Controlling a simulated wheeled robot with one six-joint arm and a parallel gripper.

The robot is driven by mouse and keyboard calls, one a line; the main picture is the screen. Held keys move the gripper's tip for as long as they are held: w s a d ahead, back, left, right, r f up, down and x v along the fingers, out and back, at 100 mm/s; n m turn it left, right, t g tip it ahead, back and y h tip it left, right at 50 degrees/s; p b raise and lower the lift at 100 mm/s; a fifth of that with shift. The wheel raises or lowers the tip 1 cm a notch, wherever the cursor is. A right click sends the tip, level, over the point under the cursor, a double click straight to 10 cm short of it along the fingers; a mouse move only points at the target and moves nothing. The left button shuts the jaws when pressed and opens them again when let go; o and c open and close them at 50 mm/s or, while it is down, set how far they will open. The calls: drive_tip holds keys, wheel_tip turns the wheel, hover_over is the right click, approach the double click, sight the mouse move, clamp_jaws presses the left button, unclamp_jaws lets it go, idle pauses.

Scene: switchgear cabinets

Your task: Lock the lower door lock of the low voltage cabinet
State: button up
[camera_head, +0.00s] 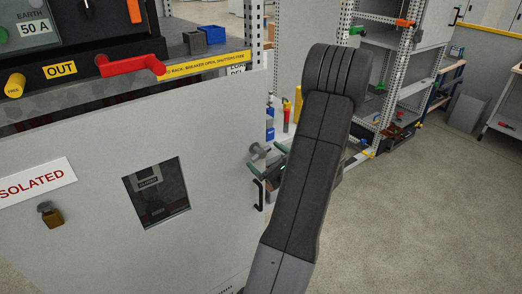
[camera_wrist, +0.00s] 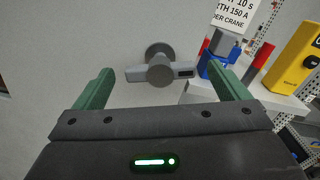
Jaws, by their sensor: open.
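A grey lock handle (camera_wrist: 160,72) with a round hub and a crosswise bar is on the pale cabinet door (camera_wrist: 40,50) in the wrist view; its bar lies nearly level. It also shows small in the head view (camera_head: 258,150), near the right edge of the door (camera_head: 90,130). My gripper (camera_wrist: 163,76) is open, with its green fingers on either side of the handle and apart from it. In the head view my gripper (camera_head: 267,159) is partly hidden by my arm. Whether this is the lower lock cannot be told from a label.
A black pull handle (camera_head: 259,194) is below the lock. The door has a window (camera_head: 156,193) and a brass padlock (camera_head: 50,216). Blue, red and yellow items (camera_wrist: 300,55) stand on a white surface to the right. Open floor (camera_head: 430,220) lies right.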

sight(263, 154)
drive_tip(key=shift+x, duration=1.55)
drive_tip(key=shift+c, duration=0.2)
drive_tip(key=c, duration=0.9)
drive_tip(key=shift+m+b, duration=0.3)
drive_tip(key=shift+m, duration=1.7)
drive_tip(key=shift+c, duration=0.2)
drive_tip(key=o, duration=1)
drive_tip(key=b+v, duration=0.3)
drive_tip(key=v, duration=1.1)
drive_tip(key=shift+w, duration=0.1)
